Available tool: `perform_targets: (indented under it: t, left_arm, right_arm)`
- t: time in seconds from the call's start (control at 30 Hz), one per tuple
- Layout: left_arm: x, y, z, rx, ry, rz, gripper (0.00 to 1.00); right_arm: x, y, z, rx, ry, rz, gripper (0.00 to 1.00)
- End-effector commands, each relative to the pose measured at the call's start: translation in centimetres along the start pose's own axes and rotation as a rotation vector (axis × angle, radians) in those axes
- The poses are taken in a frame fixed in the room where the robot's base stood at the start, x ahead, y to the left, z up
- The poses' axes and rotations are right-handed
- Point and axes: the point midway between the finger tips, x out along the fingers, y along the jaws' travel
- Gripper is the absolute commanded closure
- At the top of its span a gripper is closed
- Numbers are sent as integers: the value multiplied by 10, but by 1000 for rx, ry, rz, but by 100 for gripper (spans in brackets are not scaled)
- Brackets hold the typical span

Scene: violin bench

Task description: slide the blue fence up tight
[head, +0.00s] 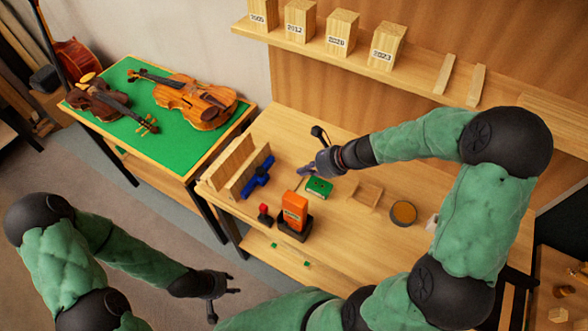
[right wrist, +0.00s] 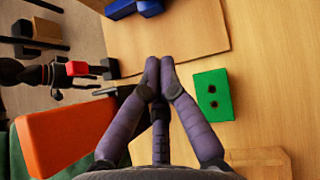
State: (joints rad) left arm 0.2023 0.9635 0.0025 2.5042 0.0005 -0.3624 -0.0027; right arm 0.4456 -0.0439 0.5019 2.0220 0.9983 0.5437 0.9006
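The blue fence (head: 258,177) lies on the bench just right of two upright wooden boards (head: 232,164). In the right wrist view part of the blue fence (right wrist: 135,8) shows at the top edge, cut off by the frame. My right gripper (head: 303,173) is low over the bench, right of the fence and apart from it. In the right wrist view its fingertips (right wrist: 159,65) are together with nothing seen between them. My left gripper (head: 236,284) is in front of the bench, well away from the fence, with its fingers apart and empty.
A green block with two dark spots (head: 319,187) lies beside my right gripper. An orange block in a black base (head: 295,212) and a red-topped black piece (head: 264,214) stand nearer the front edge. A round tin (head: 403,213) is right. Violins lie on a green table (head: 150,117).

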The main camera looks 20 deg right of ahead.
Motion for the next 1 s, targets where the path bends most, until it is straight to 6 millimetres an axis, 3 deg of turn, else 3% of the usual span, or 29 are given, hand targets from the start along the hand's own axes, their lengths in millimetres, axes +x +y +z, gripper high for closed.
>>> perform_targets:
  t: [0.43,0.7,1.0]
  left_arm:
    - [32,-11,-2,0,1,0,60]
    - [32,-12,-2,0,1,0,60]
    - [33,-12,-2,0,1,0,60]
  right_arm:
    - [86,1,-2,-1,1,4,100]
    - [106,0,23,-2,1,1,100]
    - [111,0,28,0,1,0,100]
